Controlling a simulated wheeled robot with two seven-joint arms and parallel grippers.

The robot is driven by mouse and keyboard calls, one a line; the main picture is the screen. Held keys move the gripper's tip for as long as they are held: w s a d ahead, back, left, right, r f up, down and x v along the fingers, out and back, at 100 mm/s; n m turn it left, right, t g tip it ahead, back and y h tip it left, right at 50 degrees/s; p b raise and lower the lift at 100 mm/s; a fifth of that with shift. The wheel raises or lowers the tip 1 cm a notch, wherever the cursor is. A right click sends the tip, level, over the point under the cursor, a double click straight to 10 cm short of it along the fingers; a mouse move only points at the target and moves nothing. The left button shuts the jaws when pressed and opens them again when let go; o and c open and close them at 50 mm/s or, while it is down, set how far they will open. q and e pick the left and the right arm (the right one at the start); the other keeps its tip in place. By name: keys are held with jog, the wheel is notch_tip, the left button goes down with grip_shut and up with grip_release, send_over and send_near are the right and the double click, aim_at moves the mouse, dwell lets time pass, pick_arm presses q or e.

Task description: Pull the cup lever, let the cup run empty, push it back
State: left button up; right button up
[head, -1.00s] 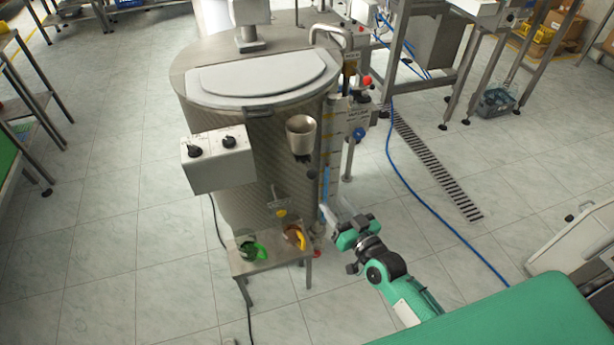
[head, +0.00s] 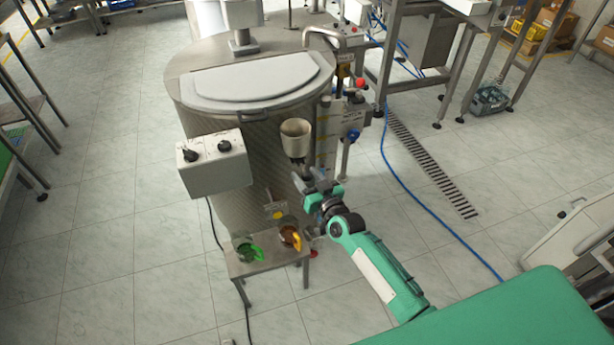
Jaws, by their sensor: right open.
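The pale cup (head: 295,137) is fixed upright on the front right of the steel drum (head: 258,170). A small dark part, perhaps the lever, shows just under the cup (head: 299,161); its shape is too small to tell. My right gripper (head: 302,184) is open and empty, a little below the cup, with its fingers pointing toward the drum. The gripper partly hides what lies under the cup. I cannot see inside the cup. My left gripper is not in view.
A grey control box (head: 214,164) with two knobs juts out left of the cup. A small steel stand (head: 262,262) below holds a green item (head: 249,250) and an orange item (head: 290,238). A blue hose (head: 410,200) crosses the floor at right.

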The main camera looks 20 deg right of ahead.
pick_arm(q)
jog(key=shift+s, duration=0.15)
pick_arm(e)
grip_shut()
jog(key=shift+s, duration=0.3)
jog(key=v, duration=0.1)
jog(key=p+v, duration=0.1)
jog(key=v, duration=0.1)
jog(key=shift+s+a+r+p, duration=0.1)
jog(key=shift+a+p, duration=0.2)
jog(key=shift+c, duration=1.6)
grip_release()
jog(key=o, duration=0.3)
jog(key=shift+s, duration=0.1)
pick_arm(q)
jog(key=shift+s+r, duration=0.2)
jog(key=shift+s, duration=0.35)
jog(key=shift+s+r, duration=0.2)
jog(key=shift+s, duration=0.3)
